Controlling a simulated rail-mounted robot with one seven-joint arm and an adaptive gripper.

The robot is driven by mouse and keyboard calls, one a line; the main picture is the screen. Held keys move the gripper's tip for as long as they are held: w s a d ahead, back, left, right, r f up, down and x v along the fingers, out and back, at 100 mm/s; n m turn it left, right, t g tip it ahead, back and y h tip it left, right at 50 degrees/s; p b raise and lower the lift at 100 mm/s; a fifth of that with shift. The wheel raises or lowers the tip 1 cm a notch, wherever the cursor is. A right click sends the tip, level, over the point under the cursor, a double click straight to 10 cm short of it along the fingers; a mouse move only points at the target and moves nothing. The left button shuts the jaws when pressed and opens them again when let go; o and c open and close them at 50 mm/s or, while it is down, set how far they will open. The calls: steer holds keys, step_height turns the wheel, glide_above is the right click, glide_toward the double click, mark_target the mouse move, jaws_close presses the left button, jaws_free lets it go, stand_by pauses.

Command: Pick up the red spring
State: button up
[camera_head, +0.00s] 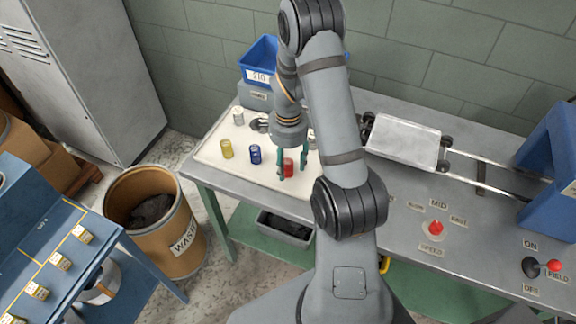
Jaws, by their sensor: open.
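The red spring (289,169) stands upright on the white mat (212,153) near the front edge of the table. My gripper (292,176) points down over it, with one teal finger on each side of the spring. The fingers are open; I cannot tell whether either touches the spring. Part of the spring is hidden behind a finger.
A blue bin (258,62) is at the back. A waste barrel (160,214) stands beside the table.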

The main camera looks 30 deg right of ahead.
steer(key=shift+f, duration=0.5)
steer(key=shift+c, duration=0.5)
steer(key=c, duration=1.1)
jaws_close()
